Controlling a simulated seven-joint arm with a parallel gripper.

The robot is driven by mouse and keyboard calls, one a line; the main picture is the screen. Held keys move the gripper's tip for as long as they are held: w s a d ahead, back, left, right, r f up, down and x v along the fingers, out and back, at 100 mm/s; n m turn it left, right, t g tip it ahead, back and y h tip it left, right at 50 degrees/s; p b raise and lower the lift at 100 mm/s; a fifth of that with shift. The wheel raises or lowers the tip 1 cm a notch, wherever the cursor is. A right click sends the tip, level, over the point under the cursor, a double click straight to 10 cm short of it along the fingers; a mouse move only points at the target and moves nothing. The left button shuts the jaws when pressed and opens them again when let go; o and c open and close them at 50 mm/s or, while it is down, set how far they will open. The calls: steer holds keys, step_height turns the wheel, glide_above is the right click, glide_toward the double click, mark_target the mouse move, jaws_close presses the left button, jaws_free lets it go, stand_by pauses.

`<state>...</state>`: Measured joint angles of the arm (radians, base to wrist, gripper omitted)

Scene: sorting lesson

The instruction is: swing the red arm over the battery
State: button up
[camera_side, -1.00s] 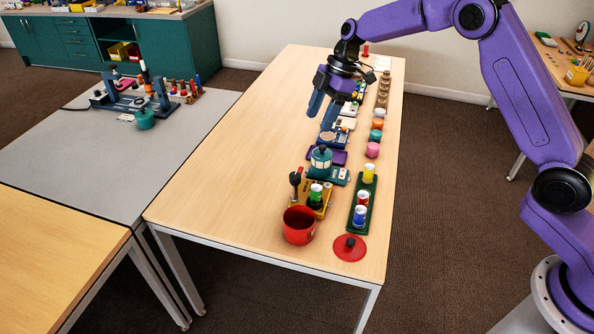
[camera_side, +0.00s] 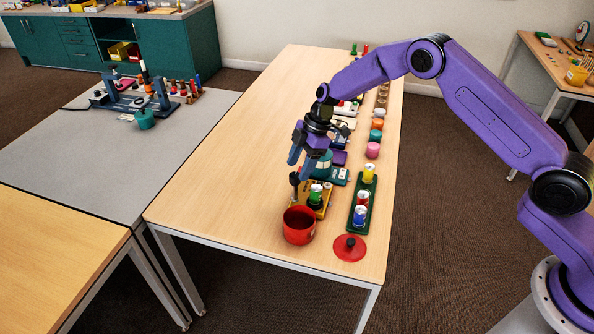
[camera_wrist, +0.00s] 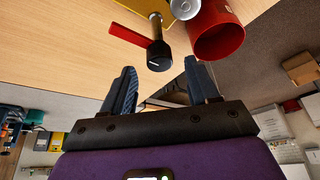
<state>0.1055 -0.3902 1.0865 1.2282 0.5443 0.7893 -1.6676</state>
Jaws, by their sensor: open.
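The red arm (camera_wrist: 130,35) shows in the wrist view as a flat bar reaching left from a black knob (camera_wrist: 160,55), away from the yellow base (camera_wrist: 183,8). A pale-ended cylinder (camera_wrist: 208,18), apparently the battery, lies on the other side of the knob. My gripper (camera_side: 299,170) is open and empty, close above the knob. In the wrist view, the fingers (camera_wrist: 160,68) flank the knob's line.
A red pot (camera_side: 298,226) stands just in front of the yellow base, its red lid (camera_side: 350,248) to the right. A green rack (camera_side: 362,203) with coloured cylinders is at the right. A teal device (camera_side: 340,176) is behind. The table's left side is clear.

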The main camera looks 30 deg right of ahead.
mark_target(298, 173)
steer(key=shift+x, duration=1.25)
steer(key=c, duration=1)
